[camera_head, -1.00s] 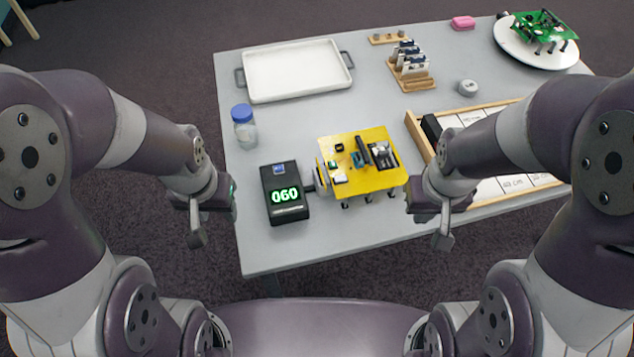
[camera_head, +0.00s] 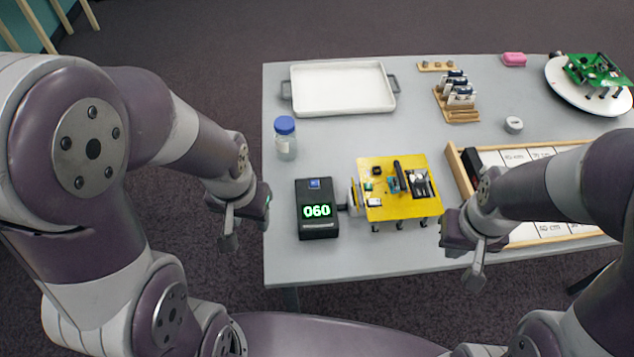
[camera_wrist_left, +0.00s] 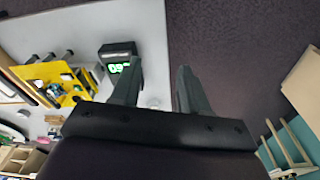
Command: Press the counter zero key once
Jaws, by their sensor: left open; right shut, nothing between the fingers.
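The counter (camera_head: 317,226) is a small black box near the table's front left, with a green display reading 060. A blue key (camera_head: 314,184) sits on its top face toward the back. The counter also shows in the left wrist view (camera_wrist_left: 118,50), with its display partly hidden by a finger. My left gripper (camera_head: 230,238) is off the table's left edge, to the left of the counter and apart from it. Its two fingers are apart and empty in the left wrist view (camera_wrist_left: 155,85). My right gripper (camera_head: 476,272) is at the table's front edge, right of the yellow board, shut and empty.
A yellow board (camera_head: 378,207) with parts on it stands just right of the counter. A blue-capped jar (camera_head: 286,144) stands behind the counter. A white tray (camera_head: 342,88) lies at the back left. A wooden-framed tray (camera_head: 457,170) is at the right.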

